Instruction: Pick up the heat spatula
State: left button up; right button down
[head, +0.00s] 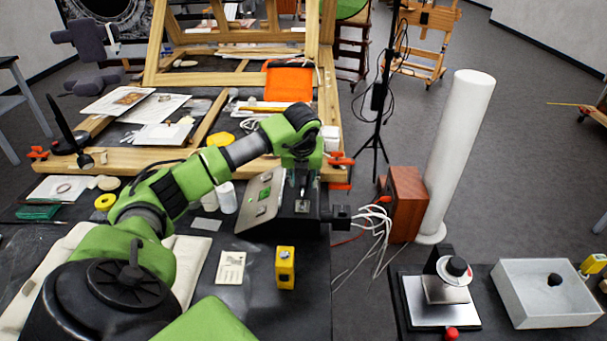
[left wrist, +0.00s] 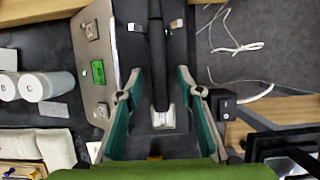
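The heat spatula appears to be the slim black handle (left wrist: 157,50) with a pale metal end, lying over the dark top of its control unit. The control unit has a silver panel with a small green display (head: 262,200); the panel also shows in the left wrist view (left wrist: 92,60). My left gripper (left wrist: 158,74) points down over the unit, its teal-lined fingers apart on either side of the handle with visible gaps. In the head view my left gripper (head: 303,180) and wrist partly hide the spatula. My right gripper is not in view.
White bottles (head: 227,198) stand left of the unit, and a yellow device (head: 285,267) is in front. Loose white cables (head: 375,225) hang at the right. A wooden easel frame (head: 150,158) lies behind. A white tray (head: 510,265) is at the lower right.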

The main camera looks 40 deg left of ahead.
pick_arm(q)
grip_shut()
jog(key=shift+r, duration=0.1)
